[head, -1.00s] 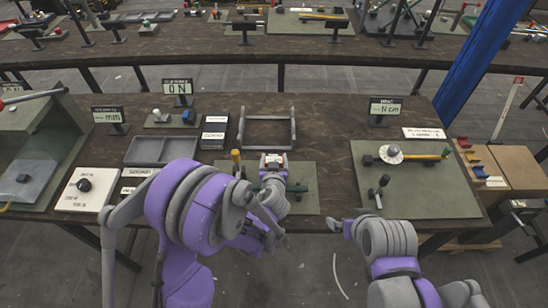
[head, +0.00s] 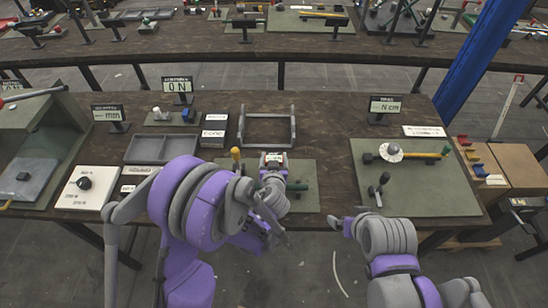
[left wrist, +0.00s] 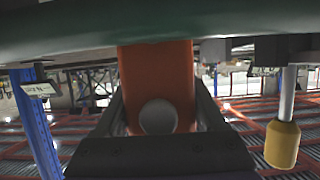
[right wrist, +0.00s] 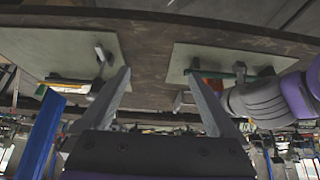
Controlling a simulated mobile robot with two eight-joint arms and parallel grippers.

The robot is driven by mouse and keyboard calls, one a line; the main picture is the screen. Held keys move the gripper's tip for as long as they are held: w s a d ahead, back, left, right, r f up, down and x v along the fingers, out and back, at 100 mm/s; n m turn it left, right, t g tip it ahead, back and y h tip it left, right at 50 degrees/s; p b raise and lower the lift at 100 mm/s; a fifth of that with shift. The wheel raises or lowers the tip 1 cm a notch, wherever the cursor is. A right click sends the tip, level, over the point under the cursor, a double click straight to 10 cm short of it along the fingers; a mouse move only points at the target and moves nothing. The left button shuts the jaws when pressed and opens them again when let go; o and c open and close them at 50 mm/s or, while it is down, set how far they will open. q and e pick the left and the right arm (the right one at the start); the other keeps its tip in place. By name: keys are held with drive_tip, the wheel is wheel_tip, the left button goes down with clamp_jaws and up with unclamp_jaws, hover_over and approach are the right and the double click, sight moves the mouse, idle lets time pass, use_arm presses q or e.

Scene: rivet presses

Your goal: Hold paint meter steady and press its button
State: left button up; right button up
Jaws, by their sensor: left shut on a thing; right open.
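The paint meter (left wrist: 158,75) shows as an orange body with a round grey button (left wrist: 158,117) in the left wrist view. My left gripper (left wrist: 158,100) is shut on it, one finger on each side. In the head view my left gripper (head: 272,172) is over the middle green mat (head: 307,202), and a small pale top with red, likely the meter's (head: 273,157), shows just beyond it. My right gripper (right wrist: 160,75) is open and empty, and in the head view (head: 342,222) it is at the table's front edge, right of the left gripper. In the right wrist view a bit of orange (right wrist: 210,88) shows.
A yellow-topped post (head: 236,154) stands left of my left gripper, and a green bar (head: 298,186) lies right of it. A grey frame (head: 267,140) stands behind. The right mat (head: 430,195) holds a disc on a rod (head: 391,152). Bare wood lies between the mats.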

clamp_jaws()
idle(1.5)
